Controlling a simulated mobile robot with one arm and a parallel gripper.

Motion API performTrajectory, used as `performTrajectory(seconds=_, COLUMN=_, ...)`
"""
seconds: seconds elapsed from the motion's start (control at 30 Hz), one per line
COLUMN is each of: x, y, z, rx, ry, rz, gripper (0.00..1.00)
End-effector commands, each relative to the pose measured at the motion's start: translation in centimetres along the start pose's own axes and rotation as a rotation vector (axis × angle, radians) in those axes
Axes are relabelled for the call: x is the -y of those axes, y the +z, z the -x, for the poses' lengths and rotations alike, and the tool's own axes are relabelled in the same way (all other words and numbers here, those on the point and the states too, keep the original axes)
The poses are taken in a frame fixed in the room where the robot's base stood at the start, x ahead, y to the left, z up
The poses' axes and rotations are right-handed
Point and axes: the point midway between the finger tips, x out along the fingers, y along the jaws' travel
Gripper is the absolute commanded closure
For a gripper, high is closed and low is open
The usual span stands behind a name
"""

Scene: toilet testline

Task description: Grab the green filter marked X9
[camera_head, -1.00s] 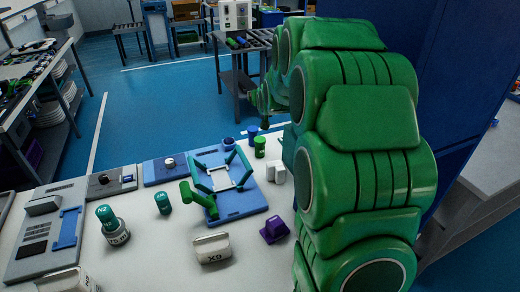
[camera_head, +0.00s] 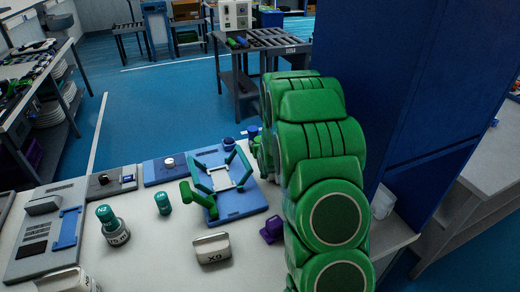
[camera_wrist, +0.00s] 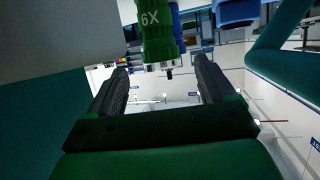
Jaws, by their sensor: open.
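The green filter (camera_wrist: 158,38) shows at the top middle of the wrist view, its X9 marking upside down there. It lies just past or between the tips of my open gripper (camera_wrist: 160,68); I cannot tell whether it is between them. No finger is seen touching it.
A blue fixture with teal arms (camera_head: 236,205) stands left of my arm. A white block marked X9 (camera_head: 212,248) and a purple part (camera_head: 271,229) sit nearer. A blue wall (camera_head: 405,110) rises on the right.

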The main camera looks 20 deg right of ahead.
Motion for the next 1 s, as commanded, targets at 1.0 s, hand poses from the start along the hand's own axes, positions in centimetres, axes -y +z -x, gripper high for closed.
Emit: performTrajectory(seconds=1.0, x=0.1, y=0.6, z=-6.7, rx=0.002, ry=0.000, rz=0.001, gripper=0.17)
